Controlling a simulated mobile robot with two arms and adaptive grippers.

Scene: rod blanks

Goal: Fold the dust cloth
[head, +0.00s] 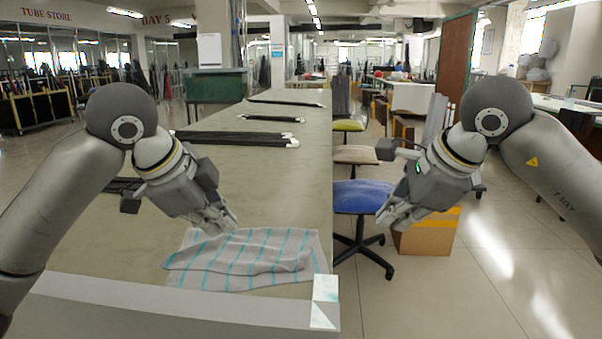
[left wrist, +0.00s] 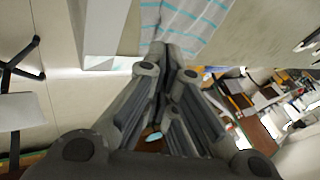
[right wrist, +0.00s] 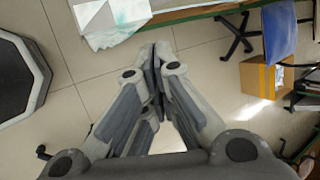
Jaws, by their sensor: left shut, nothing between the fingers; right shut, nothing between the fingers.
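The dust cloth (head: 240,260) is grey with teal stripes and lies on the near end of the long table (head: 290,160). Its upper layer is rumpled and lies partly over the lower one, with a ridge across the middle. Part of it also shows at the top of the left wrist view (left wrist: 190,18). My left gripper (head: 228,226) is shut and empty, in front of the cloth's far edge in the head view; I cannot tell whether it touches. My right gripper (head: 384,222) is shut and empty, off the table's right side. It also shows in the right wrist view (right wrist: 155,52).
Bundles of dark rods (head: 235,137) lie farther back on the table. A pale rail (head: 170,308) runs along the near edge, with a white and teal block (head: 325,300) at its right end. A blue chair (head: 362,196) and cardboard box (head: 430,235) stand to the right.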

